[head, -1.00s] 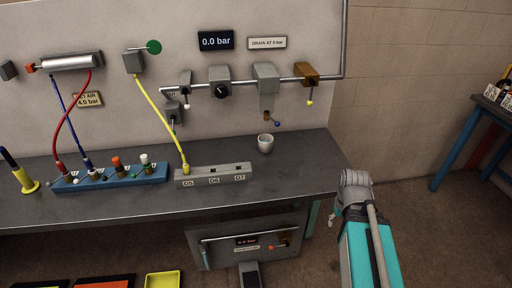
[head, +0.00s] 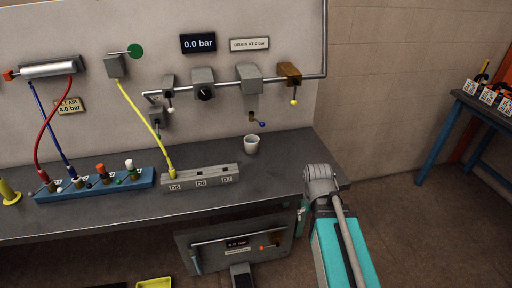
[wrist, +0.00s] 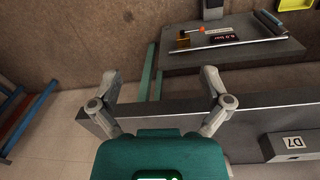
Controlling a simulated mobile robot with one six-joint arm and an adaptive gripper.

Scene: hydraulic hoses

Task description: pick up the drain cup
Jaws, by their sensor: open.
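The drain cup is a small white cup (head: 251,146) standing upright on the grey bench (head: 270,178), below the drain valve (head: 249,80) with its blue-tipped lever. My gripper (wrist: 160,82) is open and empty in the wrist view, its two fingers spread wide apart near the bench edge. In the head view my arm is to the right of the cup and nearer, by the bench's right end, and its gripper is mostly hidden. The cup is not seen in the wrist view.
A blue block (head: 95,184) is further left. A pipe with valves runs above. Bare bench lies right of the cup. A blue table (head: 478,107) stands far right.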

